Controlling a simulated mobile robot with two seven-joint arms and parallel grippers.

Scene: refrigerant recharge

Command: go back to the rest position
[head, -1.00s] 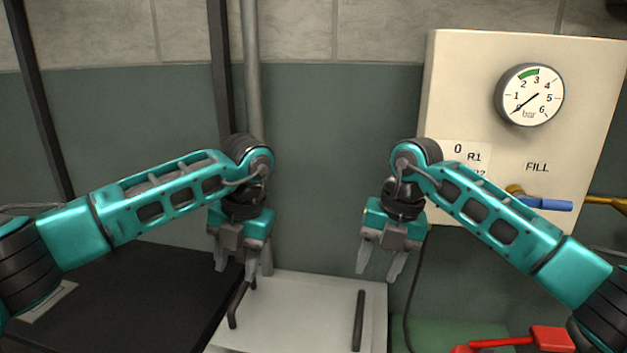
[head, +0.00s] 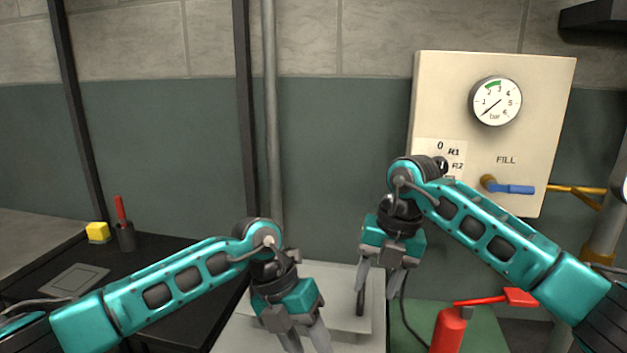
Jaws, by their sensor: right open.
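My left gripper (head: 305,338) hangs low in the middle of the head view, over the pale work surface (head: 240,332). Its fingers point down and look apart, with nothing seen between them; the tips are near the frame's bottom edge. My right gripper (head: 377,281) hangs right of it, pointing down, open and empty. It is in front of a dark upright handle (head: 361,302), which it partly hides. Both arms are bent and held in front of me.
A cream panel (head: 540,90) carries a gauge (head: 495,101) and a blue FILL lever (head: 513,189). A red cylinder (head: 447,330) stands at lower right on a green surface (head: 487,320). A black table (head: 150,255) at left holds a yellow block (head: 97,232) and a red-handled tool (head: 121,212).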

